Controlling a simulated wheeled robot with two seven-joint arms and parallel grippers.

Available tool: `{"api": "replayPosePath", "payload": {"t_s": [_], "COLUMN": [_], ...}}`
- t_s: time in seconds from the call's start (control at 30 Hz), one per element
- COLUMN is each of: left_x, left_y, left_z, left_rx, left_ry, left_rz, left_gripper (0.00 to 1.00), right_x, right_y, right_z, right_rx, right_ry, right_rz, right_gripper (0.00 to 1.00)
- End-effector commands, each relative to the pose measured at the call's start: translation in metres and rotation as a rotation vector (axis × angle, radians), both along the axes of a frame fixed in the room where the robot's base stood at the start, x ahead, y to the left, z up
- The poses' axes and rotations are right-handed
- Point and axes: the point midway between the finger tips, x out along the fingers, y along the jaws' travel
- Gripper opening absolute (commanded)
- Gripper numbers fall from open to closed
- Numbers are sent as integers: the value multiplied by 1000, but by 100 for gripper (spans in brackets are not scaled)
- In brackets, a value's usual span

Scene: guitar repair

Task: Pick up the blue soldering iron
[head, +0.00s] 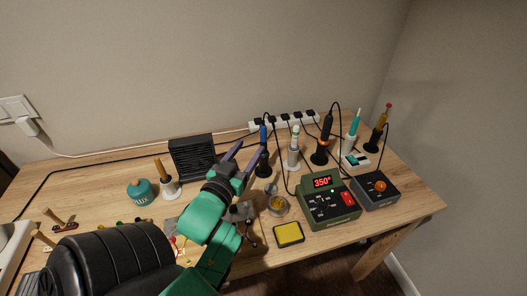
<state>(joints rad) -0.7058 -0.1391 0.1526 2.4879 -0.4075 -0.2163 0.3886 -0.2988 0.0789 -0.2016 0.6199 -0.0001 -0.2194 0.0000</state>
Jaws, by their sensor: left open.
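The blue soldering iron (263,134) stands upright in a dark stand (262,169) toward the back of the workbench, in the middle of the head view. My left gripper (243,149) reaches in from below on a green arm. Its two purple-grey fingers are spread apart and empty. The right-hand finger ends close to the blue iron, just left of it in the picture; I cannot tell whether they touch. My right gripper does not show.
Right of the blue iron stand a white-handled tool (294,143), an orange-and-black iron (326,131) and a teal one (353,128). A green station (330,205) reading 350° and a yellow sponge (288,233) are in front. A black slatted box (192,157) stands left of my gripper.

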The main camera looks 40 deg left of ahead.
Motion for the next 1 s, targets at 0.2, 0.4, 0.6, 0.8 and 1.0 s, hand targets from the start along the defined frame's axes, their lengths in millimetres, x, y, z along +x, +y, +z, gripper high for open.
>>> {"api": "replayPosePath", "payload": {"t_s": [0.2,0.4,0.6,0.8,1.0], "left_x": [6,49,87,117,139], "left_y": [1,15,26,38,44], "left_z": [-19,-13,-16,-15,-18], "left_rx": [2,3,2,1,0], "left_ry": [-2,-4,-2,-1,-1], "left_rz": [-1,-1,-1,0,0], "left_gripper": [61,61,61,61,61], "right_x": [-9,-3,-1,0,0], "right_y": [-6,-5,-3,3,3], "right_z": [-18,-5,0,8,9], "right_rx": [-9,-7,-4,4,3], "right_ry": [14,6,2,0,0], "right_rz": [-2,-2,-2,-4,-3], "right_gripper": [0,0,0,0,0]}}
